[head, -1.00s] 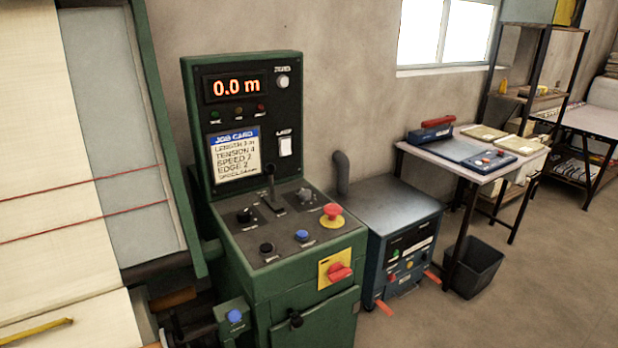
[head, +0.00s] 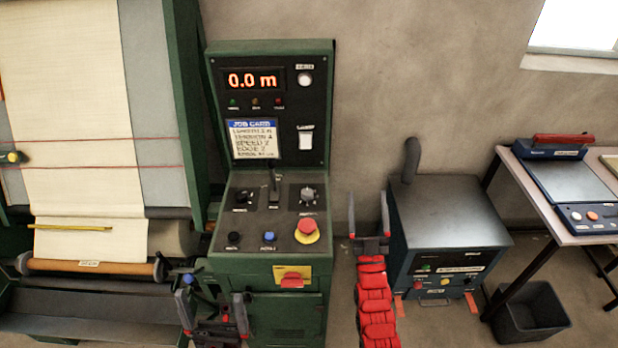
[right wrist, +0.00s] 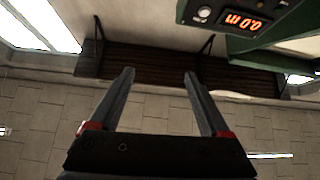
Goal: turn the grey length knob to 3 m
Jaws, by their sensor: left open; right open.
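The green control console (head: 270,262) stands in the middle of the head view. A grey knob (head: 308,195) sits at the upper right of its sloping panel; its label is too small to read. The red display (head: 252,80) reads 0.0 m and also shows upside down in the right wrist view (right wrist: 244,21). The job card (head: 252,139) hangs below the display. My right gripper (head: 368,218) is open and empty, right of the panel and apart from the knob. My left gripper (head: 212,308) is open and empty, low in front of the console.
A black knob (head: 242,197), a lever (head: 273,188), a blue button (head: 269,237) and a red mushroom button (head: 307,229) share the panel. A red switch (head: 292,280) is on the console front. A dark blue machine (head: 450,215) stands right of my right arm.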

